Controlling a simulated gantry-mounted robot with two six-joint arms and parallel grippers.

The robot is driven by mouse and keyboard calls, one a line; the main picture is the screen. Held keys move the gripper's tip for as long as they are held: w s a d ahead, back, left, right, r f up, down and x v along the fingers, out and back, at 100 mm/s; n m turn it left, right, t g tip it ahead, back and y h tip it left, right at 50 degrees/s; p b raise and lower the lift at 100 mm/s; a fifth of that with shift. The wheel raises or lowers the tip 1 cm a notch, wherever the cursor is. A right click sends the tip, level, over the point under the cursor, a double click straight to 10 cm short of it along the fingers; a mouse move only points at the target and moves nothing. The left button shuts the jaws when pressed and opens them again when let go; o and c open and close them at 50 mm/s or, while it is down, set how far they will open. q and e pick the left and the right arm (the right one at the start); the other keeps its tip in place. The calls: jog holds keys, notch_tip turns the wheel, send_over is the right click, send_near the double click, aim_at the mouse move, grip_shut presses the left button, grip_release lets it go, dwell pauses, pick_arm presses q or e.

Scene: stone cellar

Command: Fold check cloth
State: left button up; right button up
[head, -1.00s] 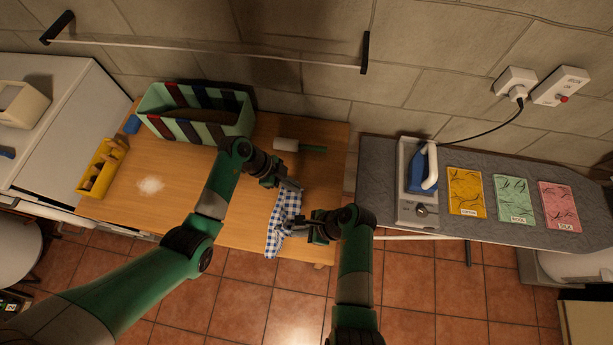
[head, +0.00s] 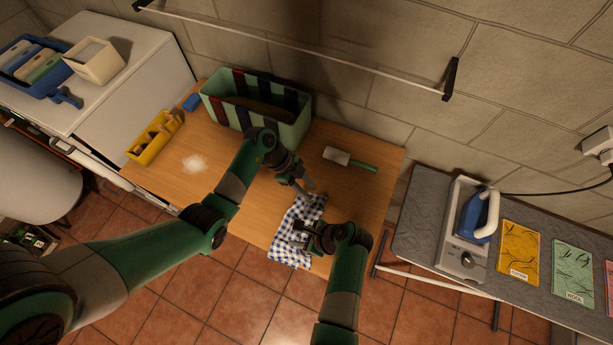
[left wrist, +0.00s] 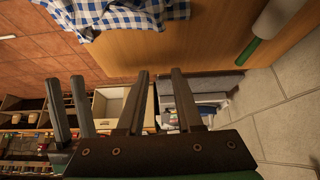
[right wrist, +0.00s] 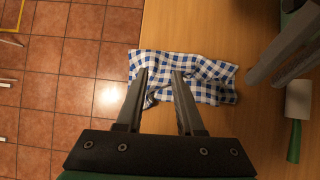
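The blue-and-white check cloth (head: 299,221) lies crumpled at the front right of the wooden table, its lower end at the front edge. It also shows in the left wrist view (left wrist: 125,14) and the right wrist view (right wrist: 205,82). My left gripper (head: 309,188) is open and empty, just beyond the cloth's far end; its fingers (left wrist: 160,72) show apart. My right gripper (head: 303,230) is over the cloth's near right part. Its fingers (right wrist: 160,72) are apart with cloth visible between them; whether they touch it I cannot tell. The arms hide part of the cloth.
A striped bin (head: 222,112), a yellow box (head: 140,150) and white powder (head: 194,163) are at left. An iron (head: 478,215) stands on the ironing board (head: 425,215) across a gap.

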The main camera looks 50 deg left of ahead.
pick_arm(q)
jog(key=o, duration=1)
jog(key=shift+w+a+r, duration=0.1)
jog(key=shift+w+a, duration=0.5)
jog(key=shift+w, duration=0.35)
pick_arm(e)
jog(key=o, duration=1)
pick_arm(q)
notch_tip(320, 180, up, 8)
jog(key=p, duration=0.8)
pick_arm(e)
notch_tip(320, 180, up, 8)
pick_arm(q)
jog(key=shift+d, duration=0.1)
